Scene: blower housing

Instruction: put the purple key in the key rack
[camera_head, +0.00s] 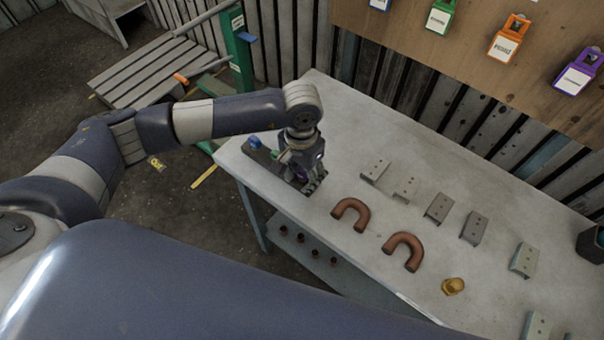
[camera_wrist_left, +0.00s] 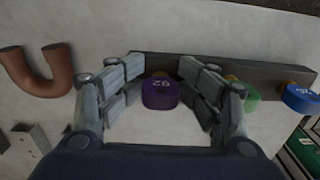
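The purple key (camera_wrist_left: 160,94), with a number on its tag, is between the fingertips of my left gripper (camera_wrist_left: 162,72) in the left wrist view. The key rack (camera_wrist_left: 272,72) is a long grey bar on the table. The purple key lines up with the green key (camera_wrist_left: 251,93) and blue key (camera_wrist_left: 301,97) along the bar; whether it is fully seated is hidden. In the head view my left gripper (camera_head: 308,186) is low over the rack (camera_head: 262,160) at the table's left corner. My right gripper is not in view.
Two copper U-bends (camera_head: 350,212) (camera_head: 403,250), several grey brackets (camera_head: 438,208) and a brass fitting (camera_head: 453,286) lie right of the gripper on the table (camera_head: 330,105). Coloured, labelled holders (camera_head: 508,38) hang on the wall board. The table's back left is clear.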

